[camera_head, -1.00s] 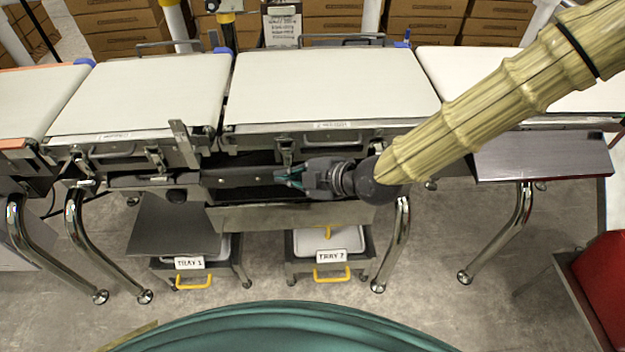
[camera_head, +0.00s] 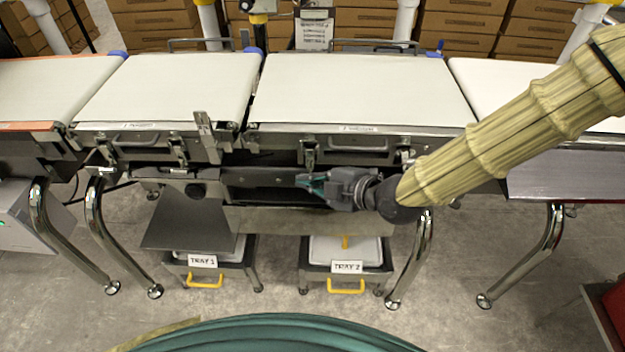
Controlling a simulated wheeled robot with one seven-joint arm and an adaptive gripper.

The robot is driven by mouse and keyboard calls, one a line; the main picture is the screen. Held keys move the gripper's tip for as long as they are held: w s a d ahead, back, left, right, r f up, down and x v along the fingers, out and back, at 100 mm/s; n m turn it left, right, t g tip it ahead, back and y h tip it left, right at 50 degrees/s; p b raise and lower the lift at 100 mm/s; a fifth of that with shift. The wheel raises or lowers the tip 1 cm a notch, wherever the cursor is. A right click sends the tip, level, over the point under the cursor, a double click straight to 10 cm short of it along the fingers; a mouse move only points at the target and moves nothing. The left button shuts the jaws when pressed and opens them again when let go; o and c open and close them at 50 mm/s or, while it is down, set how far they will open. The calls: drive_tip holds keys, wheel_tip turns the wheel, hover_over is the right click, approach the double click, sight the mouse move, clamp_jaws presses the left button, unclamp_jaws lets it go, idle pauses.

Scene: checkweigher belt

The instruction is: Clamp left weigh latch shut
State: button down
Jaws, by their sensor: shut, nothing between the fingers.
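The weigh belt (camera_head: 360,90) is the wide white section in the middle, with a bar handle on its front face. The left weigh latch (camera_head: 309,151) is a small metal clasp on that front, left of the handle. My gripper (camera_head: 303,182), with teal-tipped fingers, is shut and empty. It points left, just below the left weigh latch in the picture. A gap shows between them, but depth is hard to judge. Whether the latch is clamped is too small to tell.
Another belt (camera_head: 165,88) with its own latches lies to the left. A metal upright (camera_head: 206,137) stands at its front right corner. A sloping metal plate (camera_head: 190,222) hangs below. Tray 1 (camera_head: 203,262) and tray 2 (camera_head: 346,267) stand underneath. Chrome legs flank them.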

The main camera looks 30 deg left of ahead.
drive_tip(key=s+p+v, duration=0.1)
drive_tip(key=s+v, duration=0.1)
drive_tip(key=v, duration=1)
drive_tip(key=shift+s+r, duration=0.4)
drive_tip(key=shift+r, duration=0.05)
